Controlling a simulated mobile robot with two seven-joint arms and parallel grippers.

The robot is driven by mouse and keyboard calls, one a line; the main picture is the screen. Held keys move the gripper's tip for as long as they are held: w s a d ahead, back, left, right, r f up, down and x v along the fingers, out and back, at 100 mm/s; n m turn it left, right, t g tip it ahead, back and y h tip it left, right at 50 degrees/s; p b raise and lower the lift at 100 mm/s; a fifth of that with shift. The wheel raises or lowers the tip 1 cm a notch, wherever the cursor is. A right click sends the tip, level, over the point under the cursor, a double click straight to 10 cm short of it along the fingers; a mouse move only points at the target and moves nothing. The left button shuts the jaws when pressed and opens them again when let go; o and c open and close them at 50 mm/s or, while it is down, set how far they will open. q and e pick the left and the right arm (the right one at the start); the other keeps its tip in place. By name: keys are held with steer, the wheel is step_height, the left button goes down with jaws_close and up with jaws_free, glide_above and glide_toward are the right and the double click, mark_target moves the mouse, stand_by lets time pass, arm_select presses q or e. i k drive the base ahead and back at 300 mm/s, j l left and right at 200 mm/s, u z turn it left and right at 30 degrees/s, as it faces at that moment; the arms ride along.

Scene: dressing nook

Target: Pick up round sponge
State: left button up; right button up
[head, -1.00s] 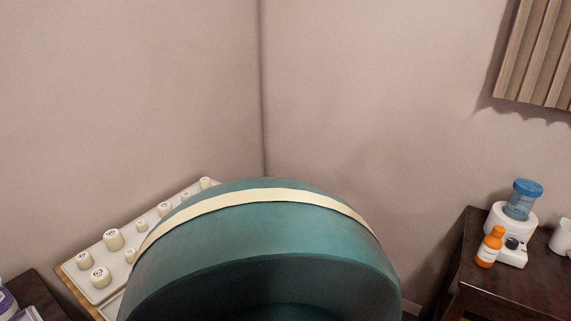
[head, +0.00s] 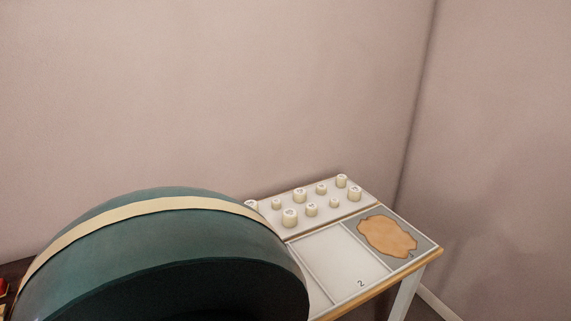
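I see no round sponge that I can make out in the head view. Neither of my grippers shows in it. A large teal rounded chair back (head: 150,235) with a cream band fills the lower left and hides part of what lies behind it.
Behind the chair stands a small table (head: 434,254) with a white tray of several numbered cream pegs (head: 290,217), a white panel marked 2 (head: 340,256) and a tan irregular patch (head: 388,236). A dark surface with a red item (head: 3,286) shows at far left. Walls meet at right.

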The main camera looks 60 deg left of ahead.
mark_target(354, 193)
steer(key=u, duration=1.55)
steer(key=i+l+u, duration=0.15)
steer(key=l, duration=0.5)
steer(key=l+u, duration=0.1)
steer(key=l, duration=0.6)
steer(key=i+l+u, duration=0.15)
steer(key=l, duration=0.55)
steer(key=i+j, duration=0.1)
steer(key=i, duration=0.35)
steer(key=i+j, duration=0.1)
steer(key=i, duration=0.35)
